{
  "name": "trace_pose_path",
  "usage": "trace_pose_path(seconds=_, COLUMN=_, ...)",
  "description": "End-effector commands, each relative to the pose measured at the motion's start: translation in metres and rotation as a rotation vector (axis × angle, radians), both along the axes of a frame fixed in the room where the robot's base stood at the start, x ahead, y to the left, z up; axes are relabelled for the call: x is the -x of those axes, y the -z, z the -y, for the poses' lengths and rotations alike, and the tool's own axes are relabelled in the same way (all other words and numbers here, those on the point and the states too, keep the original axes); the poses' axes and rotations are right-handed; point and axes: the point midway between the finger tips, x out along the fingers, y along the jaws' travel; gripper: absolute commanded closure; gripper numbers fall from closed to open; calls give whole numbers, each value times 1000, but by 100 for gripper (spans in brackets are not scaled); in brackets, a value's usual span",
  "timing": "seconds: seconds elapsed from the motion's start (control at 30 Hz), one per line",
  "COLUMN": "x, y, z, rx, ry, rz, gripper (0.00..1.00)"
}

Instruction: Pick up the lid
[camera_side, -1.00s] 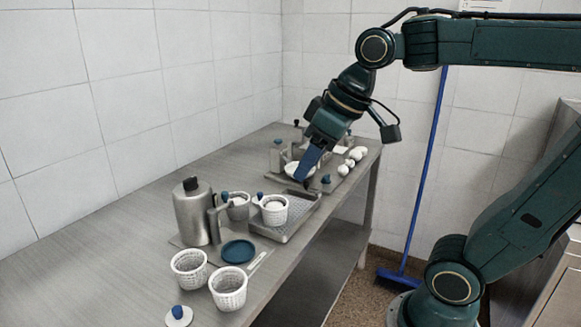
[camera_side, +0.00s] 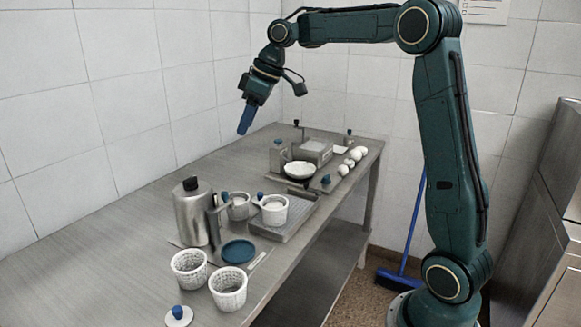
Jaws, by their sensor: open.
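A round white lid with a blue knob (camera_side: 179,315) lies on the table's near edge, at the bottom of the picture. My gripper (camera_side: 243,132) is open and empty, pointing down in the air over the far part of the table, well away from this lid. It is seen edge-on, so the gap between its fingers is hidden. Two empty white perforated baskets (camera_side: 189,268) (camera_side: 229,288) stand just beyond the lid.
A steel canister (camera_side: 194,214) and a blue disc (camera_side: 238,251) stand near the baskets. A metal drip tray (camera_side: 285,232) is at the right edge. A white bowl (camera_side: 299,172), a metal box (camera_side: 315,151) and white eggs (camera_side: 354,155) are at the back. The table's left side is clear.

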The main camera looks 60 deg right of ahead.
Motion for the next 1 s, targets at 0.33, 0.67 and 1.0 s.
trace_pose_path(seconds=0.33, x=-46, y=44, z=72, rx=5, ry=-109, rz=-10, gripper=55)
trace_pose_path(seconds=0.67, x=-65, y=102, z=144, rx=15, ry=-221, rz=-12, gripper=55)
trace_pose_path(seconds=1.0, x=-62, y=162, z=203, rx=28, ry=-318, rz=-10, gripper=55)
